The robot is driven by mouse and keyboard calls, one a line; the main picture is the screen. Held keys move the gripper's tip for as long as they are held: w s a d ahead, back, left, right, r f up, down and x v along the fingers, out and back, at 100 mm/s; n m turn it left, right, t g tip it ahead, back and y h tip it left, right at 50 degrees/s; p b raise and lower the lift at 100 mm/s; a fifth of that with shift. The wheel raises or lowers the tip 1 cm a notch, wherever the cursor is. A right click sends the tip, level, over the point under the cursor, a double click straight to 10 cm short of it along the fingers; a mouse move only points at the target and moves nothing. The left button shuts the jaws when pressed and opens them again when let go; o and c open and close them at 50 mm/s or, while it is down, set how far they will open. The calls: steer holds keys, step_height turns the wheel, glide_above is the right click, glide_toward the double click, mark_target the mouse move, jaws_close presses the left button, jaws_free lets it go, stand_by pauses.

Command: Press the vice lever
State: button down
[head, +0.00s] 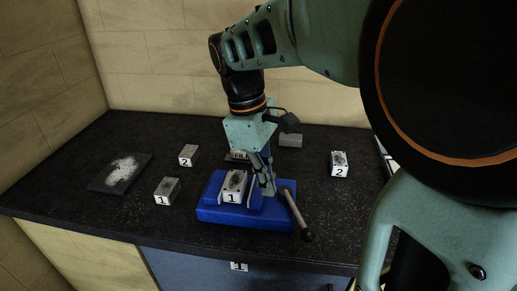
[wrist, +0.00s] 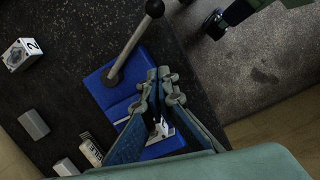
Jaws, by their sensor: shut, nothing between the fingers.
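The blue vice (head: 222,214) sits near the front of the dark counter, and it also shows in the wrist view (wrist: 100,88). A grey block marked 1 (head: 233,186) sits between its jaws; the fingers mostly hide it in the wrist view. The vice lever (head: 295,211) is a grey rod with a black ball knob, slanting down to the front right of the vice. In the wrist view the lever (wrist: 131,45) lies beyond my fingertips. My gripper (head: 268,191) is shut and empty, pointing down over the vice's right part, left of the lever. Contact with the vice cannot be told.
A loose block marked 1 (head: 167,190) and a block marked 2 (head: 188,155) stand to the left, near a dark plate with white speckles (head: 120,172). Another block marked 2 (head: 339,164) stands to the right. A plain grey block (head: 291,140) lies behind. The counter right of the lever is clear.

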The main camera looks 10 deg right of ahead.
mark_target(296, 211)
steer(key=shift+s+a+f+n+g, duration=0.1)
steer(key=shift+s+a+n+g, duration=0.25)
steer(key=shift+s, duration=0.3)
steer(key=s+d+f, duration=0.3)
steer(key=d+f, duration=0.2)
steer(key=f, duration=0.4)
steer(key=shift+d+p, duration=0.3)
steer(key=shift+s+d+r, duration=0.1)
steer(key=shift+d, duration=0.1)
